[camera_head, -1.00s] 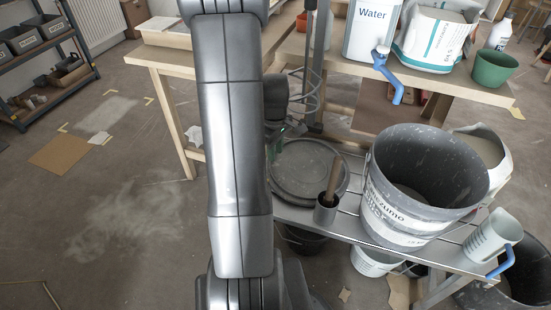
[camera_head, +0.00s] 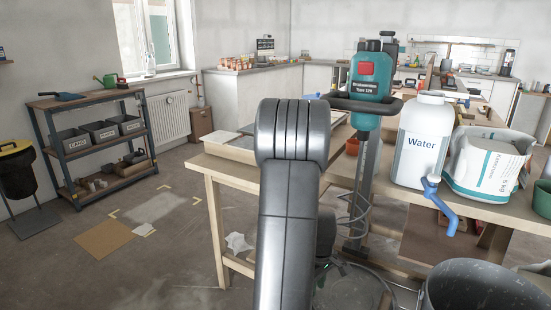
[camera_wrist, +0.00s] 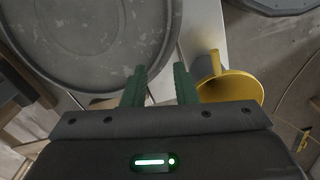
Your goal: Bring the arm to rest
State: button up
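My gripper (camera_wrist: 160,82) shows in the wrist view with its two green fingers apart and nothing between them. It points toward a worn grey round lid (camera_wrist: 85,35), which fills the upper left of that view. In the head view my arm stands upright in the middle and hides much of what lies behind it. The gripper's fingers cannot be made out there. The grey lid shows partly at the bottom of the head view (camera_head: 350,288), just right of my arm.
A yellow funnel (camera_wrist: 232,86) is close to the right finger in the wrist view. In the head view, a wooden table (camera_head: 235,176) bears a white water canister (camera_head: 420,140) and an open bag (camera_head: 488,165). A teal mixer (camera_head: 371,90) stands near it. Open floor lies left.

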notch_tip(320, 180, down, 7)
jog(key=shift+f+b, duration=0.2)
jog(key=shift+b, duration=0.9)
jog(key=shift+r+p, duration=0.55)
jog(key=shift+r, duration=0.1)
jog(key=shift+f, duration=0.1)
notch_tip(320, 180, up, 13)
jog(key=p, duration=0.3)
notch_tip(320, 180, down, 15)
jog(key=b, duration=0.4)
jog(key=shift+r, duration=0.2)
notch_tip(320, 180, up, 13)
jog(key=p, duration=0.4)
jog(key=w+a+r+m+p, duration=0.2)
jog(key=w+a+m, duration=0.55)
jog(key=a, duration=0.25)
jog(key=s+d+f+n, duration=0.2)
jog(key=s+d+n, duration=0.3)
jog(key=d, duration=0.2)
jog(key=shift+d+f, duration=0.25)
